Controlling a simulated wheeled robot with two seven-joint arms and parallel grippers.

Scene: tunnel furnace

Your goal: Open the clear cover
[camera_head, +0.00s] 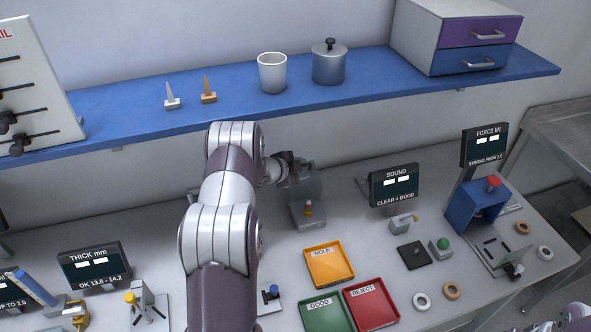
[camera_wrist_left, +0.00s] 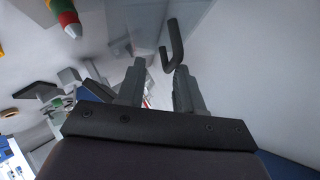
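The clear cover (camera_wrist_left: 195,28) shows in the left wrist view as a pale see-through panel with a dark hooked handle (camera_wrist_left: 173,45). In the head view, the cover (camera_head: 309,184) appears as a grey, see-through part above a small grey device, partly behind my left gripper (camera_head: 288,168). In the wrist view, the two fingers of my left gripper (camera_wrist_left: 158,88) are apart, with nothing seen between them. The handle is just beyond the fingertips; I cannot tell whether they touch. A red, green and orange tip (camera_wrist_left: 65,15) is at upper left.
A blue shelf (camera_head: 350,93) runs above and behind the arm, holding a white cup (camera_head: 272,72) and a lidded pot (camera_head: 329,63). Yellow (camera_head: 329,264), green (camera_head: 324,318) and red (camera_head: 371,305) trays lie in front. A SOUND display (camera_head: 394,186) stands right of the device.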

